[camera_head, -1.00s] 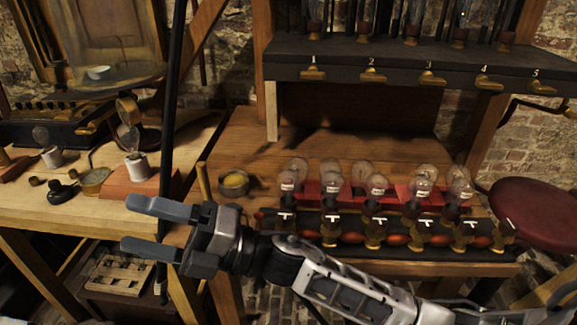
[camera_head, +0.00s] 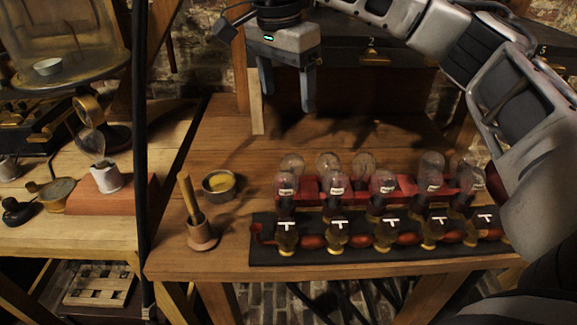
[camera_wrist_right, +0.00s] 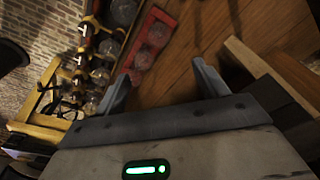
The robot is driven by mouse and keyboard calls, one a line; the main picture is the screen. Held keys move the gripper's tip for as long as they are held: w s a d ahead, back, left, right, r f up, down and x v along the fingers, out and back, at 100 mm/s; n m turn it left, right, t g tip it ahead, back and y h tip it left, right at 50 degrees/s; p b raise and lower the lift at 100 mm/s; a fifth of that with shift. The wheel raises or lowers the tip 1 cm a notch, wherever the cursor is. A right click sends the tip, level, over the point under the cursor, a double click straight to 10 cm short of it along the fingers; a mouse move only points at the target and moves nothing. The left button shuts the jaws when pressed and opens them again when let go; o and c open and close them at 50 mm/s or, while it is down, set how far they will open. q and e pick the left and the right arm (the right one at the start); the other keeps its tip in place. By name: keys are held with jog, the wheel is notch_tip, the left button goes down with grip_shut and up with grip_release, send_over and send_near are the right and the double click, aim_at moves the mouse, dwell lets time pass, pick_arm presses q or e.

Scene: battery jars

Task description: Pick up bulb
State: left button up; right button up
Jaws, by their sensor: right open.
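Several clear glass bulbs stand on the bench in two rows. A front row, with a labelled bulb (camera_head: 286,184) at its left end, stands in brass holders. A back row, with a bulb (camera_head: 364,163) near its middle, is at the red rack (camera_head: 311,190). My right gripper (camera_head: 287,98) points down, open and empty, behind and above the rows. The wrist view shows its open fingers (camera_wrist_right: 162,88) with bulbs (camera_wrist_right: 145,58) in a red rack beyond them. My left gripper is out of view.
A mortar with a pestle (camera_head: 201,232) and a bowl of yellow stuff (camera_head: 219,185) stand left of the rows. A dark shelf (camera_head: 380,57) rises behind. Bare wood (camera_head: 240,140) lies at the bench's back left. A dark vertical pole (camera_head: 140,200) crosses in front.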

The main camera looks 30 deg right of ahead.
aim_at(293, 154)
jog(key=f, duration=0.5)
jog(key=d+f, duration=0.1)
jog(key=f, duration=0.8)
jog(key=shift+w+d+f+p, duration=0.1)
jog(key=shift+d+f+p, duration=0.2)
jog(key=shift+f, duration=0.05)
jog(key=shift+c, duration=0.3)
jog(key=c, duration=1.1)
